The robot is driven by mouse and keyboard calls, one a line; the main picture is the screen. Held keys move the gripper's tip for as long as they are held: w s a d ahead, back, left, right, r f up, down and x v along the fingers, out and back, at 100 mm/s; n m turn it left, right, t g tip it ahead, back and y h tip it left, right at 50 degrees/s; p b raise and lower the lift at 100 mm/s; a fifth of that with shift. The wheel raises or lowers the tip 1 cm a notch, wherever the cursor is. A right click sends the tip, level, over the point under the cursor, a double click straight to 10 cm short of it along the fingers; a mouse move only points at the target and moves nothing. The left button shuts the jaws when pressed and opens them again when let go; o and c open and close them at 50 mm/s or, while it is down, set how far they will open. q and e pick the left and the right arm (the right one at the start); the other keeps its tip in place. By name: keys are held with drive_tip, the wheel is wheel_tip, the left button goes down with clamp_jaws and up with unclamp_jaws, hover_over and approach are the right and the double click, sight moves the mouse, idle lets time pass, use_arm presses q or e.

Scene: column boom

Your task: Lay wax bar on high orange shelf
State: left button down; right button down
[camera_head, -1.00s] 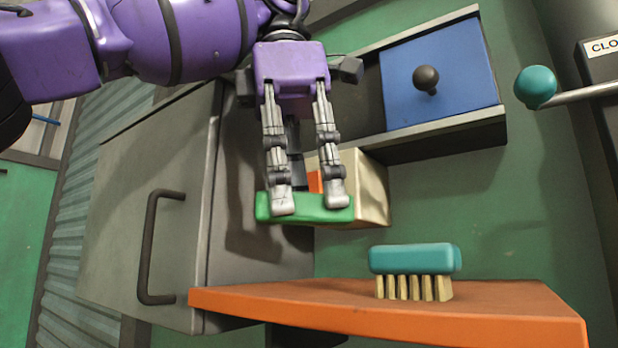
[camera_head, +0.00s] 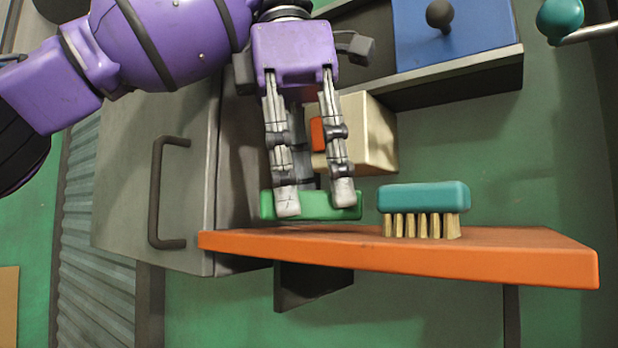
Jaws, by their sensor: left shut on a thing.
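The green wax bar (camera_head: 312,206) is gripped between the fingertips of my left gripper (camera_head: 315,198), which points down and is shut on it. The bar lies level, just above or at the left rear part of the orange shelf (camera_head: 400,257). I cannot tell whether it touches the shelf. The fingers hide parts of the bar. My right gripper is not in view.
A teal brush (camera_head: 423,198) stands bristles down on the shelf, close to the right of the bar. A cream box (camera_head: 368,135) with an orange part is behind my fingers. A grey cabinet door (camera_head: 155,130) is at left, a blue drawer (camera_head: 460,35) above. The shelf's right end is bare.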

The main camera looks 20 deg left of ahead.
use_arm(q)
drive_tip(key=shift+f, duration=0.5)
drive_tip(key=c, duration=1.3)
unclamp_jaws()
drive_tip(key=shift+s+a+r, duration=0.1)
drive_tip(key=shift+a+r, duration=0.1)
drive_tip(key=shift+r, duration=1.05)
drive_tip(key=shift+s+a+r, duration=0.1)
drive_tip(key=shift+a+r, duration=0.05)
drive_tip(key=shift+r, duration=1.05)
drive_tip(key=shift+s+a+r, duration=0.1)
drive_tip(key=shift+a+r, duration=0.1)
drive_tip(key=shift+r, duration=1.05)
